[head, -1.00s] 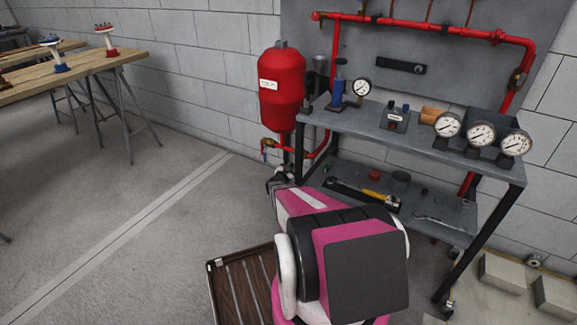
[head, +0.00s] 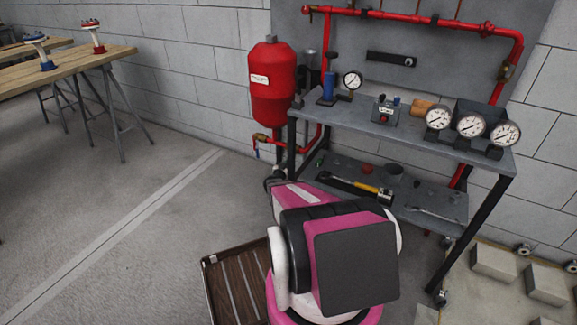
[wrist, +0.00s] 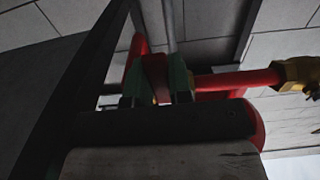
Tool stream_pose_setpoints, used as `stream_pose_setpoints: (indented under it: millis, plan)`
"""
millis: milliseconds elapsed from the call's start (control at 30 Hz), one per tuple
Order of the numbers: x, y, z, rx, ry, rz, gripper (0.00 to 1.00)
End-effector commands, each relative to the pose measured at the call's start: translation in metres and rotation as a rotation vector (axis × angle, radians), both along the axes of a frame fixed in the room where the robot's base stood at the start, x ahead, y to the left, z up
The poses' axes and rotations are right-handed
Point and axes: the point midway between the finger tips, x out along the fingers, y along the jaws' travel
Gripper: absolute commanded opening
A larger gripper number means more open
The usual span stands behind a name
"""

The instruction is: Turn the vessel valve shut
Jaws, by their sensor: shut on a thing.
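The red vessel (head: 274,85) hangs at the wall beside the workbench. Below it are red piping and a brass fitting (head: 261,138) with a small blue lever (head: 256,152). My arm reaches toward the pipework under the vessel, and its own links hide most of my gripper in the head view. In the wrist view my gripper (wrist: 155,90) has green-padded fingers closed on a dark red piece (wrist: 154,70). I cannot tell for sure whether this piece is the vessel valve's handle. A red pipe (wrist: 235,80) runs right from there to a brass fitting (wrist: 295,73).
A grey workbench (head: 340,124) with gauges stands right of the vessel, with tools on its lower shelf. A slatted brown crate (head: 235,290) lies on the floor by my arm. Wooden trestle tables (head: 75,68) stand far left. The floor between is clear.

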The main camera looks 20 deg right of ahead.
Motion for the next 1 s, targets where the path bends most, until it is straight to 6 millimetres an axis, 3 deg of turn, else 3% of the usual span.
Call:
stream_pose_setpoints:
  millis: [200,233,300,667,1000]
  plan:
    - [-0.002,0.0,-0.001,-0.002,0.005,0.0,0.0]
    - [-0.002,0.0,-0.001,-0.002,0.005,0.0,0.26]
    - [-0.002,0.0,-0.001,-0.001,0.004,0.0,0.46]
    - [-0.004,0.004,0.0,-0.001,0.002,0.0,0.46]
    - [-0.039,0.048,0.001,-0.001,0.003,0.001,0.46]
